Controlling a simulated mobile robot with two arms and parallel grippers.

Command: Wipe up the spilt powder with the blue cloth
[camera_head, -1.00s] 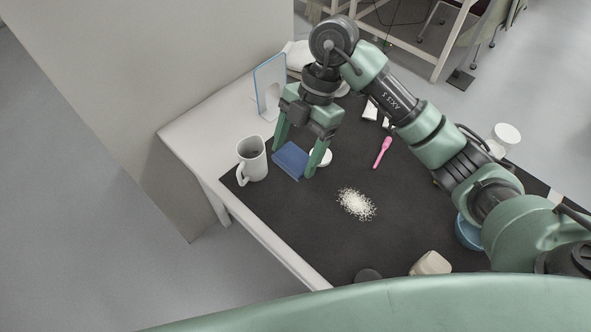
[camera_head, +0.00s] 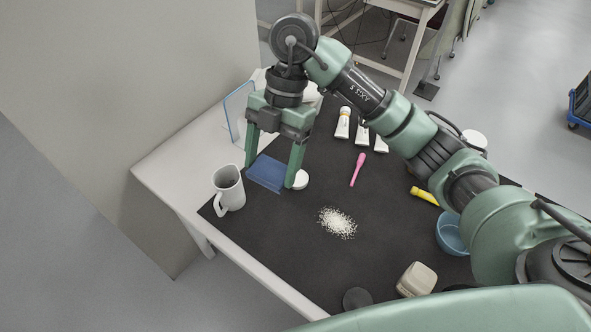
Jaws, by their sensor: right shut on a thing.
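The blue cloth (camera_head: 265,174) is a small flat piece between the two fingers of my right gripper (camera_head: 270,176). The gripper points down at the left back of the dark mat and is shut on the cloth. I cannot tell whether the cloth touches the mat. The spilt powder (camera_head: 337,223) is a loose white patch on the mat, in front and to the right of the cloth, apart from it. My left gripper is not in view.
A white round thing (camera_head: 300,180) is by the right finger. A pink tool (camera_head: 357,170), white tubes (camera_head: 342,123), a yellow tube (camera_head: 424,196), a blue bowl (camera_head: 451,234) and a beige block (camera_head: 416,280) surround the powder.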

